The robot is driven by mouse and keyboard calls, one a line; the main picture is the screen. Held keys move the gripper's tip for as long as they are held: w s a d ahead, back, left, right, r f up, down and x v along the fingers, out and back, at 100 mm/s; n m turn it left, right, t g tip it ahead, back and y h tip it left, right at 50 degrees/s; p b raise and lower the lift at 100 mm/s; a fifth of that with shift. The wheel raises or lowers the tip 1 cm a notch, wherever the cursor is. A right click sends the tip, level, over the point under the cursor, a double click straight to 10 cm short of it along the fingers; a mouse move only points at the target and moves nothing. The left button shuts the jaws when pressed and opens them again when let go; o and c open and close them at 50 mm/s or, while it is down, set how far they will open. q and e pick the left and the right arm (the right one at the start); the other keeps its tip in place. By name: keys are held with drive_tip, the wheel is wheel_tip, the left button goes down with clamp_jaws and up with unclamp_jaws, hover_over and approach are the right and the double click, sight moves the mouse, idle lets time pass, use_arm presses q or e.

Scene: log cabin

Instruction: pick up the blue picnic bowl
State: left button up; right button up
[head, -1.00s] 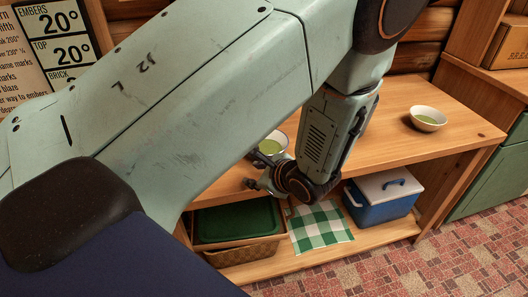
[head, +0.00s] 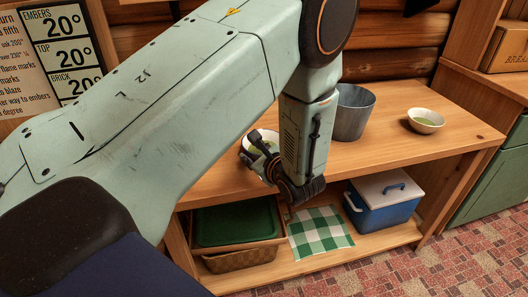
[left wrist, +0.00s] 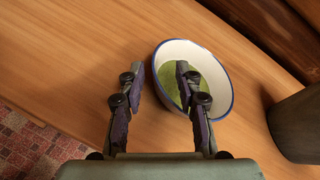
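A white bowl with a blue rim and a green inside bottom (left wrist: 207,62) stands upright on the wooden counter in the left wrist view. In the head view this bowl (head: 270,136) is partly hidden behind my left arm and fingers. My left gripper (left wrist: 160,68) is open and points down at the bowl's near-left side. One finger overlaps the bowl's inside, the other is outside its rim, with the rim between them. I cannot tell whether either finger touches it. My right gripper is not in view.
A grey metal bucket (head: 353,112) stands on the counter (head: 385,150) right of my arm. A second bowl (head: 425,121) stands further right. The shelf below holds a green-lidded basket (head: 240,258), a checkered cloth (head: 320,234) and a blue cooler (head: 383,213).

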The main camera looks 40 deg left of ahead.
use_arm(q)
drive_tip(key=x, duration=0.3)
drive_tip(key=shift+f, duration=0.2)
drive_tip(key=shift+d+r, duration=0.15)
drive_tip(key=shift+d, duration=0.05)
drive_tip(key=shift+s, duration=0.1)
drive_tip(key=shift+a, duration=0.1)
drive_tip(key=c, duration=0.4)
clamp_jaws()
